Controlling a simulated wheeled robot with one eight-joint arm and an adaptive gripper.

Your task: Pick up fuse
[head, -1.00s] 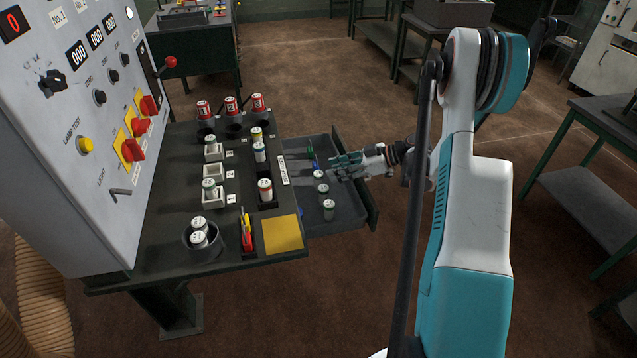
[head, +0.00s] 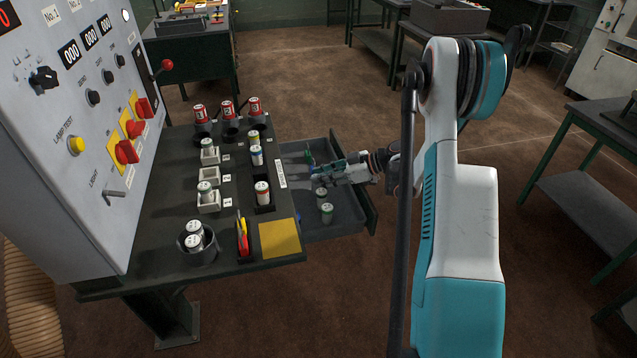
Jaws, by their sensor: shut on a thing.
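My gripper (head: 318,174) reaches from the right into the open drawer (head: 350,218). It is shut on a fuse, which is mostly hidden by the fingers. Two pale, green-banded fuses stand in the drawer just in front of it: one fuse (head: 322,193) close to the fingers, and one fuse (head: 326,213) nearer the camera. A small green object (head: 309,159) is in the drawer beside the fingertips; its shape is unclear.
The bench (head: 160,225) left of the drawer carries red-topped fuses (head: 228,109), white holders with fuses (head: 208,199), a round cup (head: 205,254) with fuses and a yellow pad (head: 279,239). A control cabinet (head: 60,200) rises at left. Floor is open behind the drawer.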

